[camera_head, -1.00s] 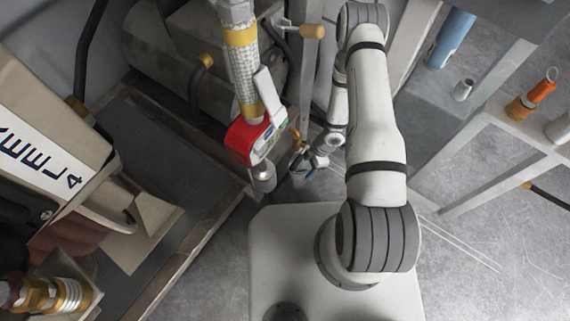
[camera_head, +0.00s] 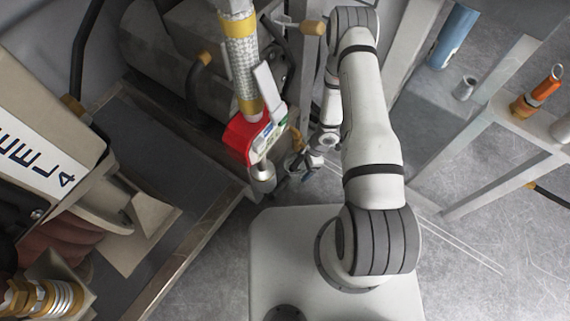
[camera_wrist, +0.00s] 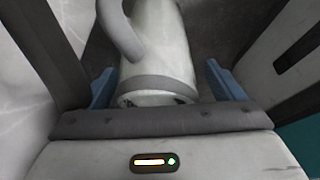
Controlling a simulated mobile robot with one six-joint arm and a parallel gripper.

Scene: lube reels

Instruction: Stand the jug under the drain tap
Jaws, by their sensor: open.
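In the wrist view a pale grey, jug-like vessel (camera_wrist: 160,48) with a curved handle lies between the blue fingers of my gripper (camera_wrist: 163,92). A finger shows on each side, and I see no clear contact on either. In the head view my gripper (camera_head: 306,168) is small and partly hidden, low beside the bench edge, below and right of the red hose-end handle. The vessel there is too small to make out clearly. A brass-coloured fitting (camera_head: 297,141), possibly the drain tap, shows just above my gripper.
A braided hose (camera_head: 243,65) with a red handle (camera_head: 246,133) hangs left of my arm. A frame shelf (camera_head: 515,130) with an orange-handled tool (camera_head: 546,86) stands right. Floor between is clear.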

